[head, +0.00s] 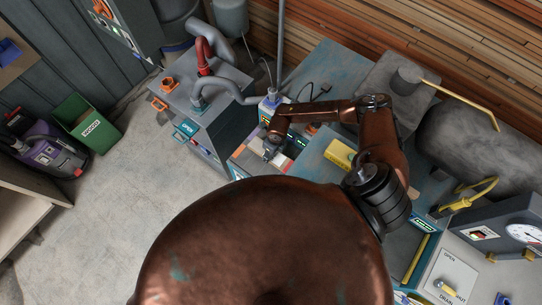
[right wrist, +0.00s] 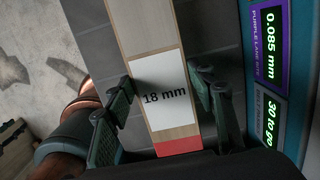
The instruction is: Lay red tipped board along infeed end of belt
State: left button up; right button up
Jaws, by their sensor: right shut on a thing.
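The red tipped board (right wrist: 170,75) is pale wood with a white "18 mm" label and a red end at the bottom of the right wrist view. My right gripper (right wrist: 168,92) has one finger on each side of it and is shut on it. The board lies lengthwise over a dark grey, segmented surface (right wrist: 90,45), which looks like the belt. I cannot tell whether it touches that surface. In the head view my right gripper (head: 271,151) is small, above the machine at centre, and the board is hard to make out. My left gripper is not in view.
A teal panel with lit displays (right wrist: 270,70) reading "0.085 mm" and "30 to go" stands close on the right. In the head view a yellow block (head: 340,153) lies near my arm. A green bin (head: 88,122) stands at left; the floor between is clear.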

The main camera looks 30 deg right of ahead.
aim_at(271, 156)
notch_tip(271, 156, down, 3)
jog(key=shift+f, duration=0.2)
jog(key=shift+f+p, duration=0.3)
jog(key=shift+f, duration=0.2)
jog(key=o, duration=1)
jog(key=shift+f, duration=0.15)
jog(key=o, duration=0.5)
jog(key=shift+r, duration=0.2)
jog(key=r, duration=0.4)
jog(key=s+r+b, duration=0.1)
jog(key=r, duration=0.7)
jog(key=shift+s+d+b, duration=0.2)
jog(key=shift+d+b, duration=0.1)
